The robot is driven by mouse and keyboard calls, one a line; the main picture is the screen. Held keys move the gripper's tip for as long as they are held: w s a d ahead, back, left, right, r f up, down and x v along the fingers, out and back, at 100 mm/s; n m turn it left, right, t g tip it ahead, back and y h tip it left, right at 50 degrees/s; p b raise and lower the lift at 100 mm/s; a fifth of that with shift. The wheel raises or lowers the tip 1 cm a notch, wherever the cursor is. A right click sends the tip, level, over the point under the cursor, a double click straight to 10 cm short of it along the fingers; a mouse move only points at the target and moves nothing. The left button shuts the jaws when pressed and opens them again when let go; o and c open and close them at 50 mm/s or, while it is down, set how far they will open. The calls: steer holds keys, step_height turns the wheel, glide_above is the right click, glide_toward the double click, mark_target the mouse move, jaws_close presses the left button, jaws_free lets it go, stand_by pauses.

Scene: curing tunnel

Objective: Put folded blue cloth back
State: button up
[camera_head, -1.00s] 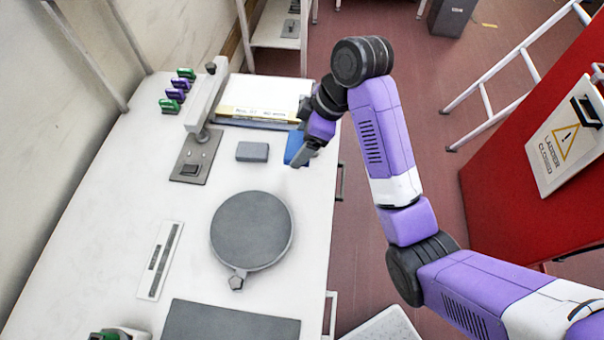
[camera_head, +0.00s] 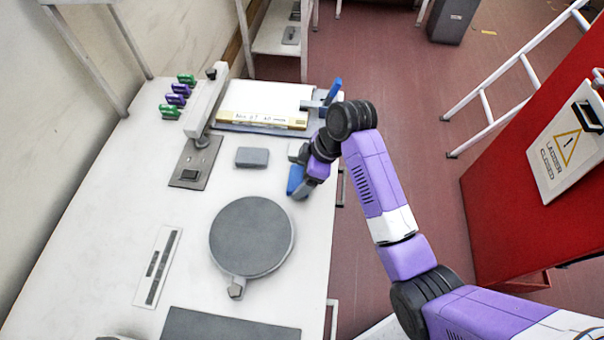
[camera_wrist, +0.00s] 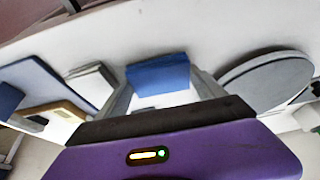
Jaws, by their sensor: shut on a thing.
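The folded blue cloth (camera_head: 295,180) shows in the head view as a small blue patch at my gripper (camera_head: 298,170), near the right edge of the white table. In the wrist view the cloth (camera_wrist: 158,74) is a flat blue block between the two finger ends of my gripper (camera_wrist: 160,88). My gripper is shut on it. My wrist and fingers hide part of the cloth in the head view. Whether its underside touches the table I cannot tell.
A grey block (camera_head: 252,157) lies left of my gripper and a round grey plate (camera_head: 250,236) lies nearer. A box with a yellow edge (camera_head: 262,121) and an upright blue piece (camera_head: 333,91) stand farther back. The red panel (camera_head: 525,190) is far right.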

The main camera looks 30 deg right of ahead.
steer(key=shift+f, duration=0.15)
steer(key=o, duration=1.2)
steer(key=shift+c, duration=0.2)
steer(key=p+v, duration=0.2)
steer(key=v, duration=1)
steer(key=shift+r, duration=0.25)
